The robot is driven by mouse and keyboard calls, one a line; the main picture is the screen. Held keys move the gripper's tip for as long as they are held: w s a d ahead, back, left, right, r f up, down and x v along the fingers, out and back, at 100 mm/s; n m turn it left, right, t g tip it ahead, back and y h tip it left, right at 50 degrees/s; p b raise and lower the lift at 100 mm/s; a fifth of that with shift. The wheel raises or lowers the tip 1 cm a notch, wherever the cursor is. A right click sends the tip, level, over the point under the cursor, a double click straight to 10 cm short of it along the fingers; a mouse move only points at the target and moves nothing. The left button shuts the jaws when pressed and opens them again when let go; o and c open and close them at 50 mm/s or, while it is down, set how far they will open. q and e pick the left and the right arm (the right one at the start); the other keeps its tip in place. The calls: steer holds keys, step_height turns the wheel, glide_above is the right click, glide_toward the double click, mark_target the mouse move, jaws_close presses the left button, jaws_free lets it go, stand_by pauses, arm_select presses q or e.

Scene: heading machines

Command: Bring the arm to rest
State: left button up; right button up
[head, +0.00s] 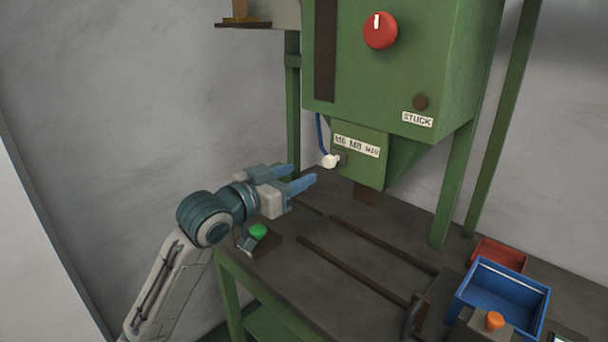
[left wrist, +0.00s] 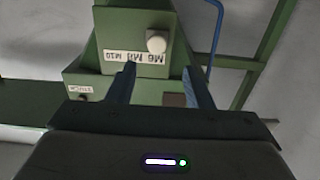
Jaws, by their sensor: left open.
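My left arm comes in from the left in the head view. Its gripper (head: 297,177) is open and empty, with two blue fingers spread apart. It is in the air above the left end of the dark bench top, left of the green machine (head: 400,70). In the left wrist view the open fingers (left wrist: 158,88) point toward the machine's lower block with the M6 M8 M10 label (left wrist: 136,57) and a white knob (left wrist: 156,42). The fingers appear to touch nothing. My right gripper does not show in either view.
A green button (head: 258,231) sits on the bench (head: 290,262) just below my left gripper. Dark rails (head: 365,268) run along the bench. A blue bin (head: 503,290) and a red bin (head: 499,254) stand at the right. A red knob (head: 380,30) is on the machine's front.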

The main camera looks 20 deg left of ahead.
arm_select(q)
steer(key=shift+s+a, duration=0.1)
steer(key=shift+s, duration=0.2)
steer(key=shift+f, duration=0.1)
